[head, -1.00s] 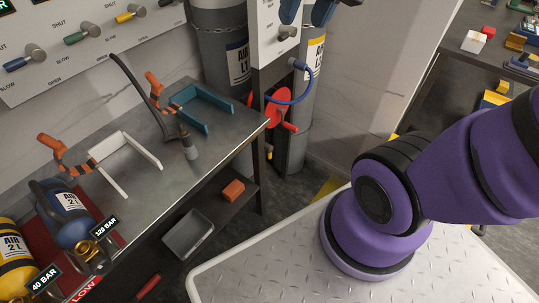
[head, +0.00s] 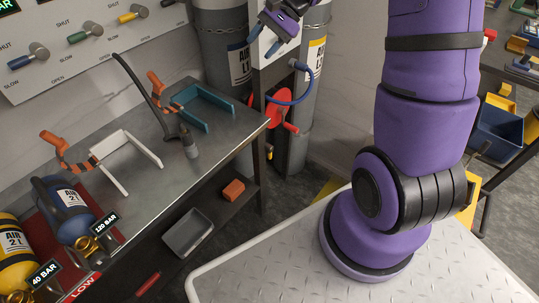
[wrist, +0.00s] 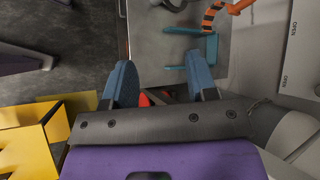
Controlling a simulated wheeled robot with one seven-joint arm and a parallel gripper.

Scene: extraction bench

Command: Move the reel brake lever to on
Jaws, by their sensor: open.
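The red hose reel (head: 277,110) is mounted on the grey post at the bench's right end, with a blue hose (head: 304,85) looping over it. A red handle (head: 291,128) sticks out at its lower right. A small yellow piece (head: 269,152) shows below the reel; I cannot tell which part is the brake lever or how it is set. My gripper (head: 278,27) is high above the reel, partly cut off by the top edge. In the wrist view my gripper (wrist: 162,78) is open and empty, with a bit of red (wrist: 144,99) behind its fingers.
The steel bench (head: 225,135) holds a teal bracket (head: 205,108), a white bracket (head: 125,165) and air bottles. Grey cylinders (head: 225,50) stand behind the post. A yellow box (wrist: 25,140) shows lower left in the wrist view.

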